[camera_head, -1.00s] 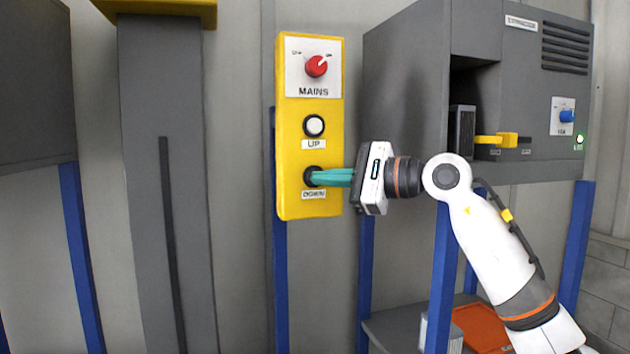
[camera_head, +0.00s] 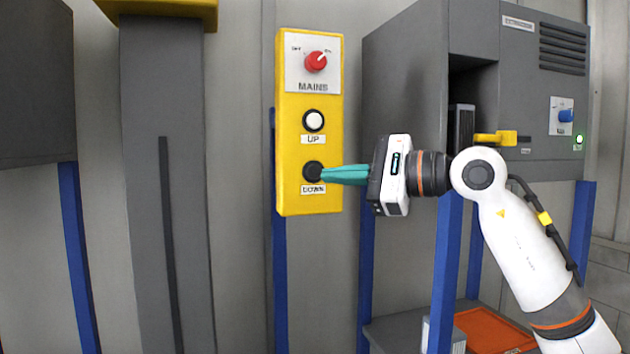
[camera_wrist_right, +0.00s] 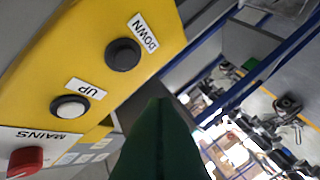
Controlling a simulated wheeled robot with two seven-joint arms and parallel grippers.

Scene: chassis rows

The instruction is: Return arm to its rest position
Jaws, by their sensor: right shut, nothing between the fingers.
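My right gripper (camera_head: 326,175) is shut and empty, its teal fingers pointing left. In the head view its tips are at the right edge of the black DOWN button (camera_head: 312,172) on the yellow control panel (camera_head: 309,203). In the right wrist view the dark green fingers (camera_wrist_right: 161,108) stand below and to the right of the DOWN button (camera_wrist_right: 122,54), apart from it in the picture. The exact gap to the panel is hard to tell. My right arm (camera_head: 527,253) comes in from the lower right. My left gripper is not in view.
The panel also has a white UP button (camera_head: 314,121) and a red MAINS knob (camera_head: 316,62). A grey extractor cabinet (camera_head: 405,85) on blue legs stands right of the panel, with a yellow lever (camera_head: 494,139). A grey column (camera_head: 166,110) stands to the left.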

